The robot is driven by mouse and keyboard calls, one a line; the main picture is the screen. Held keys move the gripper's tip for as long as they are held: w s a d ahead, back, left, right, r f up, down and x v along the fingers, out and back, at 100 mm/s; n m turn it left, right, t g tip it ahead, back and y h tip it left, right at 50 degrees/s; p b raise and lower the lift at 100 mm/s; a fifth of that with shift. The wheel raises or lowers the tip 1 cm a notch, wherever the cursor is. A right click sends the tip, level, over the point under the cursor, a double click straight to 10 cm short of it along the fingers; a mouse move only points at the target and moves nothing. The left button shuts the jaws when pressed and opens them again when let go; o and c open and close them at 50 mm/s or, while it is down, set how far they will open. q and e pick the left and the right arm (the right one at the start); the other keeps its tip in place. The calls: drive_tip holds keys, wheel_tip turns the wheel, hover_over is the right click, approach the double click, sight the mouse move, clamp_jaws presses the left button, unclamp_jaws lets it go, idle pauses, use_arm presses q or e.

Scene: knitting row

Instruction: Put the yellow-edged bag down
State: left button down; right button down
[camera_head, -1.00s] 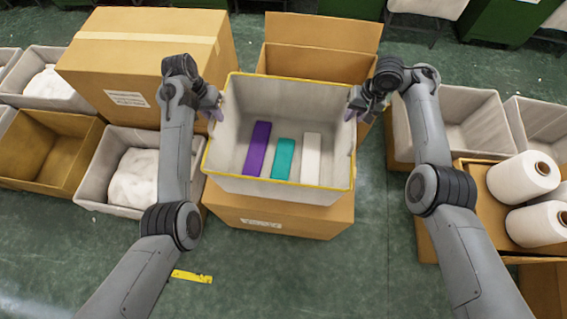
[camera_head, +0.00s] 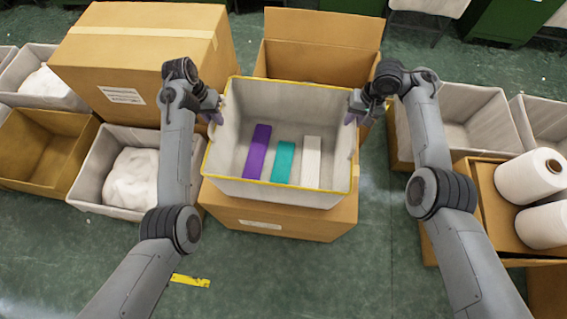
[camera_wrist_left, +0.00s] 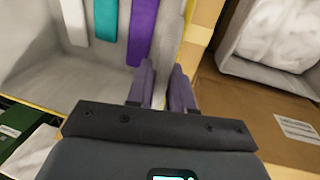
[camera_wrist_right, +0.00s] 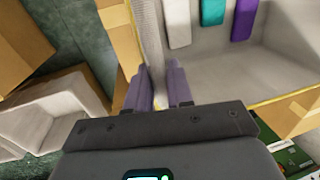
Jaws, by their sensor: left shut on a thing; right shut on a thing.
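The yellow-edged bag (camera_head: 300,192) is an open, pale grey, box-shaped bag with a yellow rim, in the middle of the head view. A purple, a teal and a white block lie inside it. My left gripper (camera_head: 217,112) is shut on its left wall, and the fingers also show in the left wrist view (camera_wrist_left: 163,84). My right gripper (camera_head: 355,110) is shut on its right wall, and its fingers show in the right wrist view (camera_wrist_right: 158,85). The bag is level, above or on a cardboard box (camera_head: 285,222); I cannot tell whether they touch.
A large closed carton (camera_head: 125,75) stands at the back left and an open carton (camera_head: 320,35) behind the bag. A grey bin (camera_head: 90,187) with white material is at left. White yarn cones (camera_head: 528,178) are at right. Green floor is clear in front.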

use_arm(q)
drive_tip(key=c, duration=1)
unclamp_jaws()
drive_tip(key=shift+s, duration=0.15)
use_arm(e)
drive_tip(key=c, duration=1)
unclamp_jaws()
use_arm(q)
drive_tip(key=shift+p, duration=0.3)
wheel_tip(320, 180, up, 31)
drive_tip(key=p, duration=3.1)
use_arm(e)
wheel_tip(320, 180, up, 31)
use_arm(q)
wheel_tip(320, 180, down, 31)
drive_tip(key=b, duration=3.1)
use_arm(e)
wheel_tip(320, 180, down, 31)
use_arm(q)
drive_tip(key=shift+r, duration=0.15)
use_arm(e)
drive_tip(key=shift+r, duration=0.1)
use_arm(q)
wheel_tip(320, 180, up, 20)
drive_tip(key=p, duration=2)
drive_tip(key=shift+r, duration=0.15)
use_arm(e)
wheel_tip(320, 180, up, 20)
drive_tip(key=shift+r, duration=0.2)
drive_tip(key=shift+f, duration=0.1)
